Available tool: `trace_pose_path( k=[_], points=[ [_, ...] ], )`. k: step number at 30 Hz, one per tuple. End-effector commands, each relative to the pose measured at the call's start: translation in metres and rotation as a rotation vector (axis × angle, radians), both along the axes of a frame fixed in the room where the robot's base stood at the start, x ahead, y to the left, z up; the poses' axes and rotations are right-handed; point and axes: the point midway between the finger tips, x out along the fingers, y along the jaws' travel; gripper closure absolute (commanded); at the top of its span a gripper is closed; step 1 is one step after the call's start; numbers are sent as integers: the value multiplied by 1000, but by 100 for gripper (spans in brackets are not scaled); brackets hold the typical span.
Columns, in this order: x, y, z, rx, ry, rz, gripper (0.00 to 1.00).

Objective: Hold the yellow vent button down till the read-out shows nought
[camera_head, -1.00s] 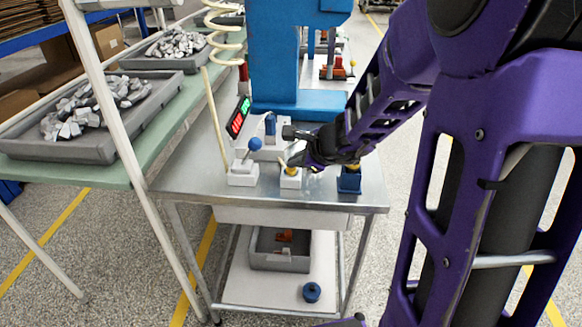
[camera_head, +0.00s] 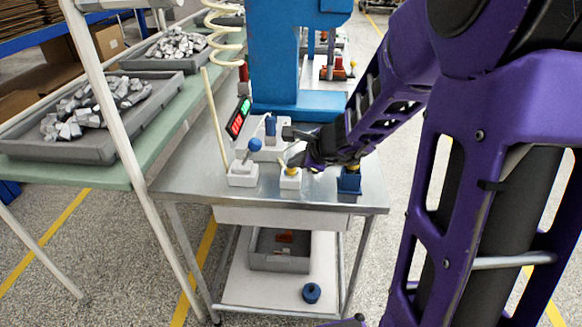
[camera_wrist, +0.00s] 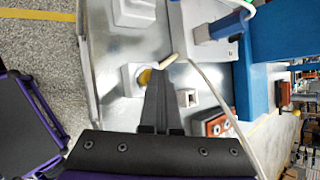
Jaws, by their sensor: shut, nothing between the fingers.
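The yellow vent button (camera_head: 292,170) sits on a small white box (camera_head: 290,184) near the middle of the steel table. In the wrist view the yellow button (camera_wrist: 145,76) shows beside my fingertips, partly hidden by them. My gripper (camera_head: 299,160) is shut and empty, with its tips at the button; I cannot tell whether they press it. My gripper's dark fingers also show in the wrist view (camera_wrist: 160,76). The read-out (camera_head: 237,120) stands tilted behind, with red figures and a green part, too small to read.
A blue-knobbed lever (camera_head: 255,145) on a white base stands left of the button. A blue box (camera_head: 349,181) with a yellow top stands to the right. A blue press frame (camera_head: 290,60) rises behind. A pale post (camera_head: 214,115) stands at the left.

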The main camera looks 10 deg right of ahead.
Motion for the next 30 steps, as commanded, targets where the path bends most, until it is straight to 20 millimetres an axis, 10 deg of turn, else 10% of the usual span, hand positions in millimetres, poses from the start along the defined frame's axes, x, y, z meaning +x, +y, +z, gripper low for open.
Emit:
trace_pose_path(
  k=[30],
  points=[
    [0, 0, 11, 0, 0, 0, 100]
  ],
)
